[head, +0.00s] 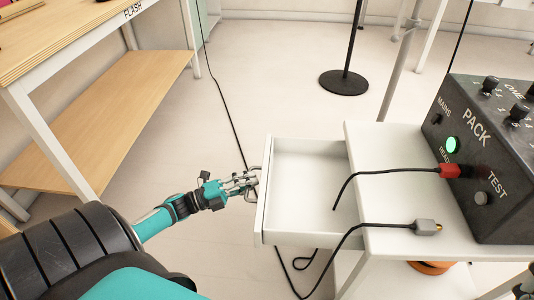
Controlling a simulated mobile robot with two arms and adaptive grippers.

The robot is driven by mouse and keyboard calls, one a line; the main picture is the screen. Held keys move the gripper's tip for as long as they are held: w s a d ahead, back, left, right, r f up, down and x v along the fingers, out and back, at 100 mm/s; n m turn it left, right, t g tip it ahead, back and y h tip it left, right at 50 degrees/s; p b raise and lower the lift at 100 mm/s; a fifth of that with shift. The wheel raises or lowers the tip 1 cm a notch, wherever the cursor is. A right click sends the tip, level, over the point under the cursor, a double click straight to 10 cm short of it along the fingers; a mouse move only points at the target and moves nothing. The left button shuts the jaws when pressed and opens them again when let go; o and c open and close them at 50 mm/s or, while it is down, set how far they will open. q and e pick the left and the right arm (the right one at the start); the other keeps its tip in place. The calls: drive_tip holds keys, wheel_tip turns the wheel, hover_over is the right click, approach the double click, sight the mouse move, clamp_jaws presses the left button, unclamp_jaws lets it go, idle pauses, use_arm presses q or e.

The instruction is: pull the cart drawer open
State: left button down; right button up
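The cart drawer (308,192) is a shallow white tray, pulled out to the left from under the top of the white cart (395,160). Its inside shows and looks empty. The drawer front (262,205) faces left, with a small metal handle (255,184) on it. My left gripper (250,183) reaches in from the left with its fingers at the handle and looks shut on it. The fingertips partly hide the handle. My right gripper does not show clearly enough to make out.
A dark control box (485,150) with knobs and a green light stands on the cart. A wooden shelf unit (120,110) stands left. A round black stand base (344,82) is behind.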

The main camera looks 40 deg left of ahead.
use_arm(q)
drive_tip(key=shift+s+a+f, duration=0.15)
drive_tip(key=shift+s+a, duration=0.15)
drive_tip(key=c, duration=2)
unclamp_jaws()
drive_tip(key=o, duration=0.6)
drive_tip(key=v, duration=1.2)
